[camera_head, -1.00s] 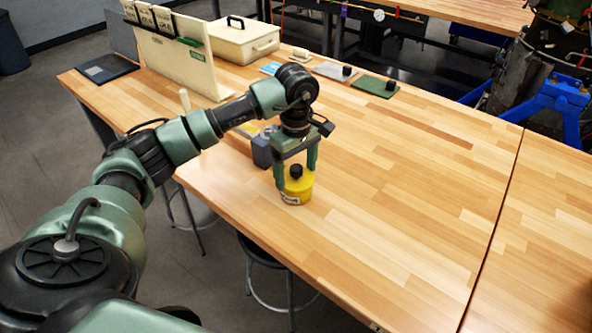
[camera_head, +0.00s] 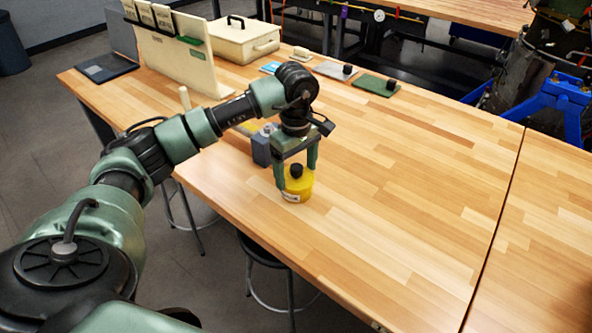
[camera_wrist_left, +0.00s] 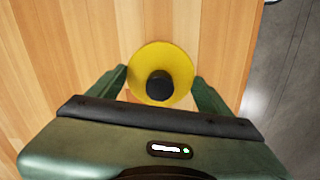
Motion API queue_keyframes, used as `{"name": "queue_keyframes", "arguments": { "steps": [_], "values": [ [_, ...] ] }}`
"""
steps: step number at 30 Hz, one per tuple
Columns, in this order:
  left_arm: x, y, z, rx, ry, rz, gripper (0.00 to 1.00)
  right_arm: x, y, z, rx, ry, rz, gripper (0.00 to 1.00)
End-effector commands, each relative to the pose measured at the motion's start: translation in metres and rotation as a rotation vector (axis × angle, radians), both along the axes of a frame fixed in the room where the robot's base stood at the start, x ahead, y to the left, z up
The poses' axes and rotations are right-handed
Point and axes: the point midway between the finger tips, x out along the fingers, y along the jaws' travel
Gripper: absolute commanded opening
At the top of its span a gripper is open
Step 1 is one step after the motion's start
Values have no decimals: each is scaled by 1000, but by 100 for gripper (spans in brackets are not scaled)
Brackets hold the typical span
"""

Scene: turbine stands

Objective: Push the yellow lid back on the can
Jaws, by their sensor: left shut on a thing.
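Whether the lid sits flush cannot be told. My left gripper (camera_head: 297,177) points straight down over the can, its two fingers on either side of the lid and shut on it. In the wrist view the left gripper's fingers (camera_wrist_left: 160,88) flank the lid. My right gripper is not in view.
A grey block (camera_head: 262,150) stands just behind and left of the can. The table (camera_head: 420,190) right of the can is clear.

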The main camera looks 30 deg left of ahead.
Motion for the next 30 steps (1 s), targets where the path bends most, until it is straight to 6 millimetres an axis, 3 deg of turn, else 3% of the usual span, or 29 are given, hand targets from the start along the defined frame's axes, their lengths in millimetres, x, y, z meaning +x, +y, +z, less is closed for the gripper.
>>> {"name": "queue_keyframes", "arguments": {
  "steps": [1, 10, 11, 13, 30],
  "values": [
    [-3, -1, -11, 3, 13, -2, 7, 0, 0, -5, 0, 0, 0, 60],
    [-4, -2, -12, 2, 20, -3, 6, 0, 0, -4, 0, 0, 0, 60],
    [-4, -2, -12, 2, 20, -3, 82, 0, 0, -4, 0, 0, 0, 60],
    [-4, -2, -11, 1, 19, -3, 100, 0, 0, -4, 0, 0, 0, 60],
    [-2, -1, 5, 1, 8, -1, 100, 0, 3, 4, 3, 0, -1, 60]
  ]
}}
